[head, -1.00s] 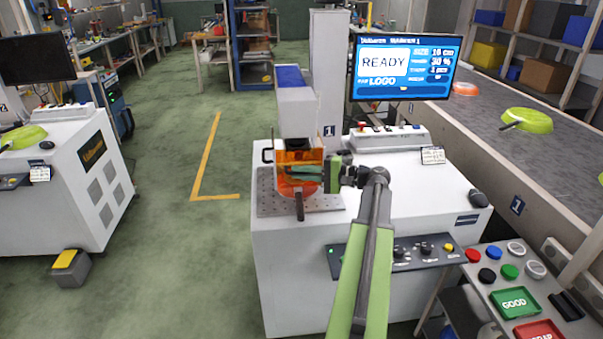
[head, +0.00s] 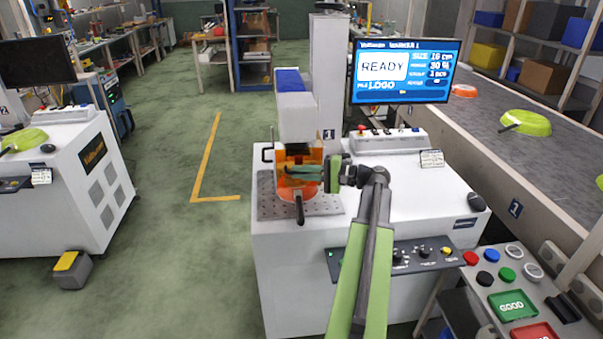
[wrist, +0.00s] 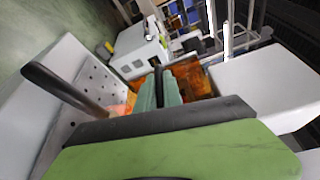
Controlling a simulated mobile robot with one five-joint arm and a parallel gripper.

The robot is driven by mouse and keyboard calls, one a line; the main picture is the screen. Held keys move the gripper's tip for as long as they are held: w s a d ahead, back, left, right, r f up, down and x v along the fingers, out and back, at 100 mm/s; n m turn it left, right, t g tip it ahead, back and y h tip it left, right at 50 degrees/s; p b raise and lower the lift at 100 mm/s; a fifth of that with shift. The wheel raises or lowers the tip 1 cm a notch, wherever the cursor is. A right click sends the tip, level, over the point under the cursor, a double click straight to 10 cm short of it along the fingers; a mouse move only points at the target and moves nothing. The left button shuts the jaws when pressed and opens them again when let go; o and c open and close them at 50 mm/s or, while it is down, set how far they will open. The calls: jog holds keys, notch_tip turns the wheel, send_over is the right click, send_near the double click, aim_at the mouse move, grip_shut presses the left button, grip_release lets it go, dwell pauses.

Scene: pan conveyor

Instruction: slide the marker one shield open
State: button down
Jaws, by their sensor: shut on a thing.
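Marker one's shield (head: 285,155) is a see-through orange guard below the white marking head (head: 297,118). It hangs in front of an orange pan (head: 298,194) on the perforated plate (head: 265,206). The pan's dark handle (head: 299,212) points toward me and also shows at left in the wrist view (wrist: 65,88). My gripper (head: 303,170) reaches in from the right at the shield. In the wrist view, its green fingers (wrist: 158,92) are shut around a dark bar (wrist: 157,72), with orange shield panels (wrist: 195,82) on both sides. The fingertips partly hide the bar.
The monitor (head: 404,68) reads READY. The control box (head: 388,141) and knob panel (head: 398,256) are on the machine. A conveyor (head: 480,110) with pans runs at right. A button stand (head: 490,300) is at lower right. Green floor is open at left.

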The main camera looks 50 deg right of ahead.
notch_tip(320, 180, up, 11)
jog(key=p, duration=0.9)
jog(key=c, duration=1.5)
grip_release()
jog(key=shift+f, duration=0.1)
jog(key=p+v, duration=0.1)
jog(key=v, duration=1.6)
jog(key=shift+s+p, duration=0.25)
jog(key=shift+p, duration=0.1)
